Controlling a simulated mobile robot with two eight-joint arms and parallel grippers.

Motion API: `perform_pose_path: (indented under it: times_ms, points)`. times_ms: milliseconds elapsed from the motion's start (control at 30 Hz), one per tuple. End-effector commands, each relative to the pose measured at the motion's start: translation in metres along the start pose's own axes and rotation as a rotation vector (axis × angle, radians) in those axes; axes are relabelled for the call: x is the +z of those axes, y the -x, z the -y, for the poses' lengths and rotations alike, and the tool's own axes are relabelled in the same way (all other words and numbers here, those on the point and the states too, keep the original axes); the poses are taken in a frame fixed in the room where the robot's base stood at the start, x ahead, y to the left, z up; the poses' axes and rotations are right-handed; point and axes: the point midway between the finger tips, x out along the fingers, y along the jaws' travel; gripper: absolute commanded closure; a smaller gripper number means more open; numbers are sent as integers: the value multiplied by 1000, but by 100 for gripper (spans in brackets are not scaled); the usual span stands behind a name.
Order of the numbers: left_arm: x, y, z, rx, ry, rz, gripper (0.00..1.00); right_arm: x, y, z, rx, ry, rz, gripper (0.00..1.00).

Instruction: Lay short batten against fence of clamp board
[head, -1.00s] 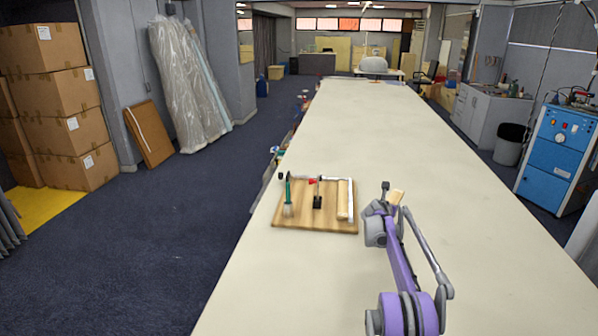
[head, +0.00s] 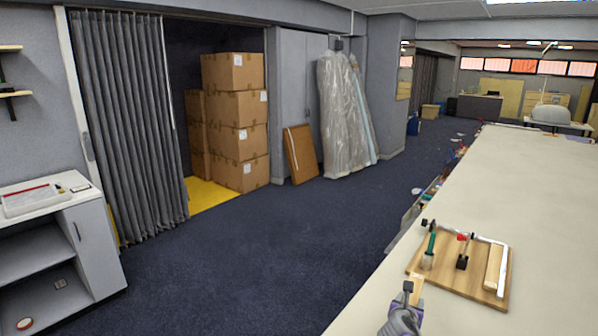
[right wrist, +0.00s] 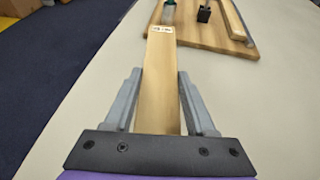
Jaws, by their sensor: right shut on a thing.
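A wooden clamp board (head: 440,281) lies on the table, with a pale fence (head: 505,266) along its right side. A wooden batten (head: 494,266) lies on the board beside that fence. A green-handled clamp (head: 430,247) and a dark clamp with a red tip (head: 462,255) stand on the board. My right gripper (head: 409,291) is at the board's near left corner, shut on a short batten (head: 417,287). In the right wrist view the held batten (right wrist: 160,75) runs forward between the fingers, a small label near its far end, towards the board (right wrist: 190,32). My left gripper is out of view.
The long cream table (head: 555,185) is clear beyond and right of the board. Its left edge runs close to my right gripper, with dark floor (head: 290,240) beyond. Small items (head: 430,190) line that edge farther back. A cabinet (head: 60,245) stands far left.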

Motion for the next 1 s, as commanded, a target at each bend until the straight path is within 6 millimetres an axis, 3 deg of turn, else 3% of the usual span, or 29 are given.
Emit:
perform_pose_path:
  times_ms: [33,200,400,567,1000]
  points:
    - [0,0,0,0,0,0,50,-12,25,-18,39,15,1,100]
    - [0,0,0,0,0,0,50,-46,94,-54,141,57,4,100]
    - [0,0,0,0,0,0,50,-71,144,-70,213,83,8,100]
    - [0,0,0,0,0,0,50,-77,155,-73,229,89,9,100]
    - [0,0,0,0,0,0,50,-77,154,-72,228,89,9,100]
